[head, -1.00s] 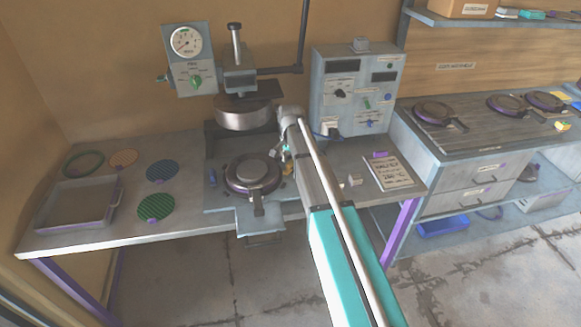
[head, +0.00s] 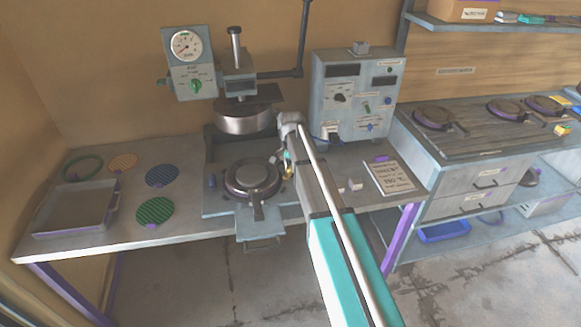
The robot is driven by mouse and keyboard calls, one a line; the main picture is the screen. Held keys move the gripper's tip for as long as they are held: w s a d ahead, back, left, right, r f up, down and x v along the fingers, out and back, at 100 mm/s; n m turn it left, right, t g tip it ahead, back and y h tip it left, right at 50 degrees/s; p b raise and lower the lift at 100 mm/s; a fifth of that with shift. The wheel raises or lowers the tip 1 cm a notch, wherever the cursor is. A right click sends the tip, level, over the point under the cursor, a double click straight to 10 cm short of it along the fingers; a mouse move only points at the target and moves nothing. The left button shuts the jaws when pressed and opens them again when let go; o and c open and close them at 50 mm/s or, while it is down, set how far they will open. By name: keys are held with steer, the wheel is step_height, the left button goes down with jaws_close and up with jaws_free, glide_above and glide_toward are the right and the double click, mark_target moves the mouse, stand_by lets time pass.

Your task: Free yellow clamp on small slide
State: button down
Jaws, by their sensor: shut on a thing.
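The small slide (head: 262,224) is a grey plate that sticks out at the front of the press. A dark round mould (head: 252,179) with a front handle sits on the slide bed under the raised press head. The yellow clamp (head: 288,171) is at the right side of the mould, small and partly hidden by my arm. My gripper (head: 287,160) is at the clamp and shut on it. The fingertips are small and partly covered, so the exact contact is hard to see.
The press head (head: 243,119) hangs above and behind the mould. A control box (head: 357,95) stands behind right. A sign sheet (head: 388,178) lies right of my arm. A tray (head: 75,210) and several round meshes lie on the left. More moulds (head: 434,117) rest on the right bench.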

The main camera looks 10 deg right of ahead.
steer(key=shift+n, duration=0.5)
steer(key=n, duration=0.7)
steer(key=shift+n, duration=0.4)
stand_by(0.4)
steer(key=c, duration=0.6)
jaws_free()
steer(key=shift+c, duration=0.2)
steer(key=shift+m, duration=0.3)
